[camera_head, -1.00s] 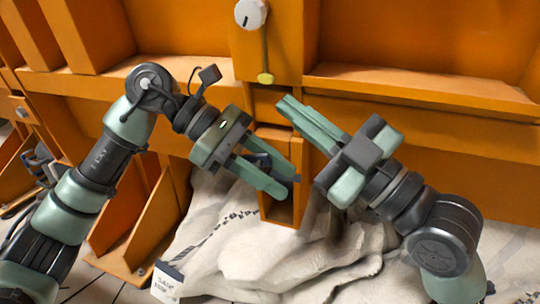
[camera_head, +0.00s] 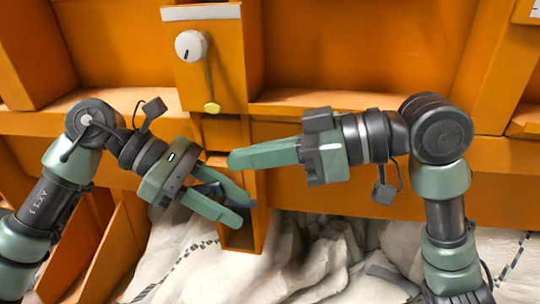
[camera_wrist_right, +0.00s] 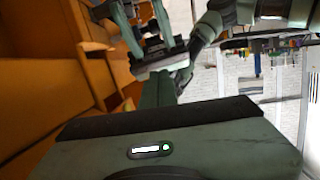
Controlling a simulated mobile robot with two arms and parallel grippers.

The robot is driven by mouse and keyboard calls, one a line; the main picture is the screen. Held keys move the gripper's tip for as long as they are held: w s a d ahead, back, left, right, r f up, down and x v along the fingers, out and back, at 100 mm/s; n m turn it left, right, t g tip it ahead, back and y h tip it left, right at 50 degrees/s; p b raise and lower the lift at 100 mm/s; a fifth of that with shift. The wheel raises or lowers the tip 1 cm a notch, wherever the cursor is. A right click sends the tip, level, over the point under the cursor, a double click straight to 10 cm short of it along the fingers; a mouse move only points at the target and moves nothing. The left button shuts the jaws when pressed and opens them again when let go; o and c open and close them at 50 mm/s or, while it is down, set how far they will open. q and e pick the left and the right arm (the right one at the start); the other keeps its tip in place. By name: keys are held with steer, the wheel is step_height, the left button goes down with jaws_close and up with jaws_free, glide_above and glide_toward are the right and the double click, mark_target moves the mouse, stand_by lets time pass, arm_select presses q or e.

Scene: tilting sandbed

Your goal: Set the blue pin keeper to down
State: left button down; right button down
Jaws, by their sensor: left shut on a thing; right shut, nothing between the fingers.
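My left gripper (camera_head: 240,210) reaches in from the left in the head view, in front of a narrow orange post. It is shut on a dark, bluish piece (camera_head: 213,189) that shows between its fingers. The fingers hide most of this piece, so I cannot tell for sure that it is the blue pin keeper, or its setting. My right gripper (camera_head: 234,159) is shut and empty, its tips just above the left one, in front of the orange frame. In the right wrist view its housing fills the bottom, with parts of my left arm above.
A white knob (camera_head: 191,46) and a hanging rod with a yellow end (camera_head: 212,108) are on the orange panel above.

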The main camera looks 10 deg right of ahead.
mark_target(214, 199)
arm_select(q)
steer(key=shift+s+f, duration=0.35)
arm_select(e)
steer(key=shift+w+a+f, duration=0.25)
steer(key=shift+a+f, duration=0.45)
steer(key=shift+f, duration=0.2)
steer(key=shift+w+a+f, duration=0.3)
steer(key=shift+a+f, duration=0.4)
steer(key=shift+f, duration=0.15)
steer(key=shift+w+a+f, duration=0.25)
steer(key=shift+a+f, duration=0.45)
steer(key=shift+f, duration=0.2)
arm_select(q)
steer(key=shift+r, duration=0.1)
arm_select(e)
steer(key=shift+d+f, duration=0.2)
steer(key=shift+f, duration=0.7)
arm_select(q)
steer(key=c, duration=1.2)
jaws_free()
steer(key=shift+o, duration=0.4)
steer(key=shift+s+a+r, duration=0.1)
steer(key=shift+a+r, duration=0.05)
steer(key=shift+r, duration=0.05)
arm_select(e)
steer(key=shift+s+a+r, duration=0.15)
steer(key=shift+a+r, duration=0.05)
steer(key=shift+r, duration=0.05)
